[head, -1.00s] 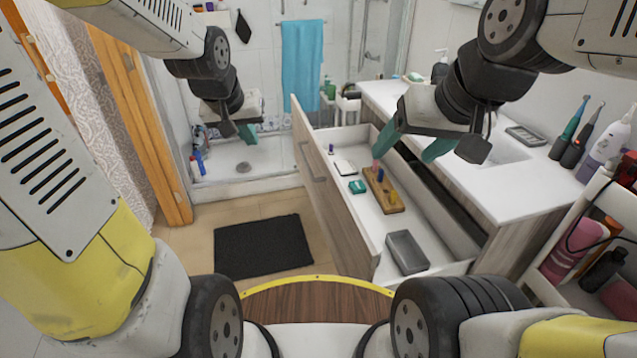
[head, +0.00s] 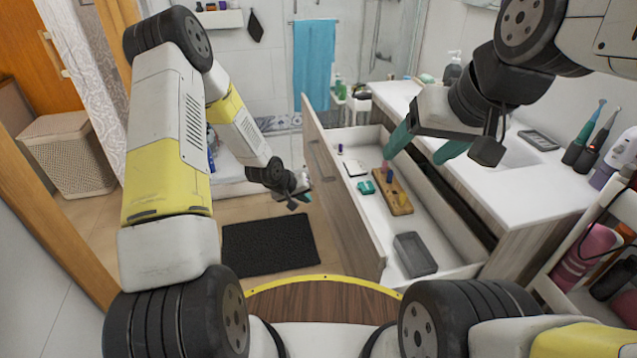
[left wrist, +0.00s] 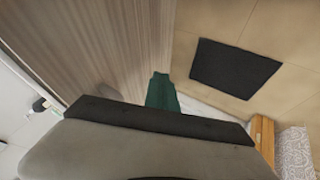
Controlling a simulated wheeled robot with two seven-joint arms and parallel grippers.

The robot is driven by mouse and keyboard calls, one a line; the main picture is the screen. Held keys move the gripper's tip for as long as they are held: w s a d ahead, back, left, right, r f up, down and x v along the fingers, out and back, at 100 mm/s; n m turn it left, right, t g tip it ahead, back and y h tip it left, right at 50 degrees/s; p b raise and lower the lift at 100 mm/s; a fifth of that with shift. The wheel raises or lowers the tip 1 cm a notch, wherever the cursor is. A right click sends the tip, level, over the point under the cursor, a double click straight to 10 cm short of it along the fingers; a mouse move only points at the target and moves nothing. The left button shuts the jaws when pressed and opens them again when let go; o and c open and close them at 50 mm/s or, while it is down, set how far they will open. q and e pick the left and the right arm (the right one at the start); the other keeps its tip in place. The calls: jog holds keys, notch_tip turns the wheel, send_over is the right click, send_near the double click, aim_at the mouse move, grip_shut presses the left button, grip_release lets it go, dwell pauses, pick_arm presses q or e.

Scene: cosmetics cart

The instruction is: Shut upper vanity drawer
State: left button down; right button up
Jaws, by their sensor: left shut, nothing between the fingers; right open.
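The upper vanity drawer (head: 345,205) is pulled far out from the white-topped vanity (head: 500,180). Its wood front panel faces left and carries a handle (head: 320,162). My left gripper (head: 306,198) is shut and empty, just left of the drawer front at about its mid-height. In the left wrist view its green fingers (left wrist: 162,92) show together beside the wood-grain panel (left wrist: 100,50); I cannot tell whether they touch it. My right gripper (head: 424,148) is open and empty, above the drawer's back side and the counter edge.
A cart (head: 590,260) with bottles stands at right.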

pick_arm(q)
send_near(333, 207)
notch_tip(333, 207, down, 4)
jog(key=w+a, duration=0.1)
jog(key=a, duration=0.1)
jog(key=shift+w+d, duration=0.25)
jog(key=shift+d, duration=0.35)
jog(key=shift+w+d, duration=0.25)
jog(key=shift+d, duration=0.35)
jog(key=shift+w+d, duration=0.25)
jog(key=shift+d, duration=0.35)
